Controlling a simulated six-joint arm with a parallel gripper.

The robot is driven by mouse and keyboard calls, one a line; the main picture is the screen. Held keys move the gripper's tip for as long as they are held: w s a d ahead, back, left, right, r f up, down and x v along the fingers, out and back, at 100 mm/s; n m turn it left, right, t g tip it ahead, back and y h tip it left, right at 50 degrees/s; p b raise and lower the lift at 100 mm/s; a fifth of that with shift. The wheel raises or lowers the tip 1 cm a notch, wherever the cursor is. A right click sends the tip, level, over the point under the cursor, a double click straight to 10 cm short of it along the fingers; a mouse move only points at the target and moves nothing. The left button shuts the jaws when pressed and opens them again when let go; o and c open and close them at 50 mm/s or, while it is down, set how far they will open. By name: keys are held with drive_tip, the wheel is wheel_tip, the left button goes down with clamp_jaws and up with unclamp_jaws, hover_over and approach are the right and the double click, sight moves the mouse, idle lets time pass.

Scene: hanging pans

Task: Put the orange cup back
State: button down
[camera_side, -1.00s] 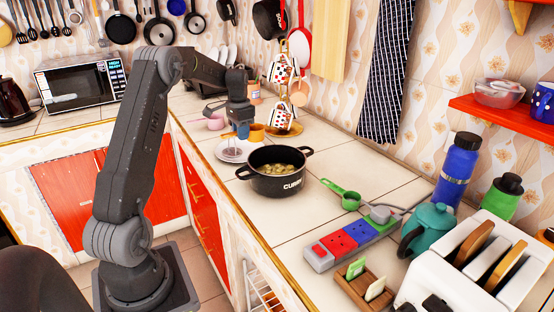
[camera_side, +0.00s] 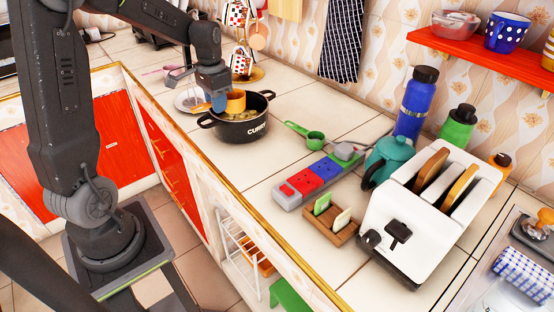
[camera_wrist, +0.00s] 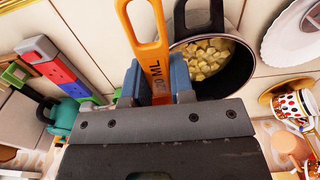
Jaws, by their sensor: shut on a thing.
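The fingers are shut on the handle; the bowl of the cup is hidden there. The pot holds pale yellow chunks and also shows in the wrist view (camera_wrist: 237,80). I cannot tell whether the cup touches the pot.
A green measuring cup (camera_side: 315,138) lies right of the pot, near a power strip (camera_side: 308,182) with red and blue blocks. A teal teapot (camera_side: 390,155), a toaster (camera_side: 410,226) and bottles stand further right. A white plate (camera_side: 185,103) and hanging mugs (camera_side: 241,62) are behind.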

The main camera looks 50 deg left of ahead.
drive_tip(key=w+d+f, duration=0.1)
drive_tip(key=d+f, duration=0.1)
drive_tip(key=d, duration=0.2)
drive_tip(key=w+d+f, duration=0.1)
drive_tip(key=d+f, duration=0.1)
drive_tip(key=d, duration=0.3)
drive_tip(key=w+d+f, duration=0.1)
drive_tip(key=d+f, duration=0.2)
drive_tip(key=d, duration=0.2)
drive_tip(key=shift+w+f, duration=0.1)
drive_tip(key=shift+w, duration=0.25)
drive_tip(key=shift+f, duration=2.1)
drive_tip(key=shift+f, duration=0.1)
drive_tip(key=c, duration=1)
unclamp_jaws()
